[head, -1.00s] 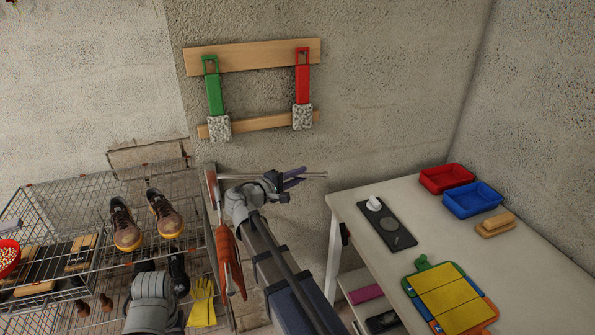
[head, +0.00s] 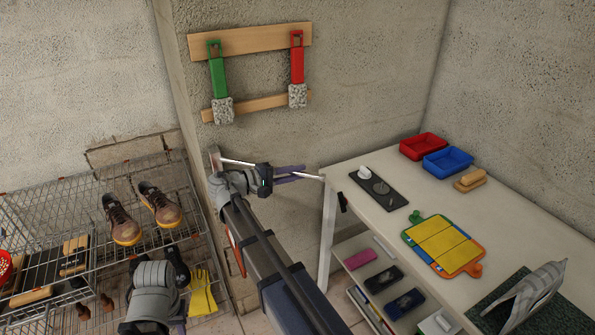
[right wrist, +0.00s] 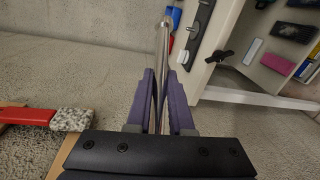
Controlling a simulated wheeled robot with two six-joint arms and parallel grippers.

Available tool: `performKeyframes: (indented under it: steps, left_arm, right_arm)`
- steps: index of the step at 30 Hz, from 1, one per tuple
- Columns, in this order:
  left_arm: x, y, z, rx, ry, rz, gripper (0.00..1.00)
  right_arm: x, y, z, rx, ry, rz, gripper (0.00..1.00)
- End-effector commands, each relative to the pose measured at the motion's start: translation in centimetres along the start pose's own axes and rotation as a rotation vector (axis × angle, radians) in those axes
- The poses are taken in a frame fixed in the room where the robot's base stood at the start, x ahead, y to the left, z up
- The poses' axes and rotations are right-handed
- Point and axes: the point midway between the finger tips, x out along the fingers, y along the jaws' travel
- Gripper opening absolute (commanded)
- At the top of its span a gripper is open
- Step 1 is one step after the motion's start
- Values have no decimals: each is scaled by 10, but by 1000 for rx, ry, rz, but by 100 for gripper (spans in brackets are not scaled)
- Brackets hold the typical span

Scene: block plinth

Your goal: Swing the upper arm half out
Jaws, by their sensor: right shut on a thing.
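The upper arm is a thin, pale metal rod (head: 238,162) that reaches out from a wall bracket (head: 214,158) and slopes slightly down to the right. My right gripper (head: 290,173) has purple fingers shut on this rod near its free end. In the right wrist view the rod (right wrist: 164,45) runs out beyond the closed fingers (right wrist: 158,95). An orange-red hanging piece (head: 233,255) below the bracket is mostly hidden behind my right arm. My left wrist is at the bottom left of the head view; its jaws are not clear.
A white table (head: 335,185) stands just right of the rod's tip, with a dark tray (head: 378,188) and bins on top. A wire rack (head: 60,215) with brown shoes (head: 122,222) stands left.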

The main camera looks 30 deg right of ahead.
Motion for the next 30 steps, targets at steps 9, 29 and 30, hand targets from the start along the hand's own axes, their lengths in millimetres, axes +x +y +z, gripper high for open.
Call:
performKeyframes:
  steps: [9, 29, 30]
  left_arm:
    - [0, 0, 0, 0, 0, 0, 32]
    - [0, 0, 0, 0, 0, 0, 32]
    - [-1, 0, 0, 0, 0, 0, 32]
  right_arm:
    - [-1, 0, 1, 2, -10, -1, 0]
    - [-2, 0, 1, 1, -8, -1, 50]
    - [-4, 0, 1, 1, -8, -1, 50]
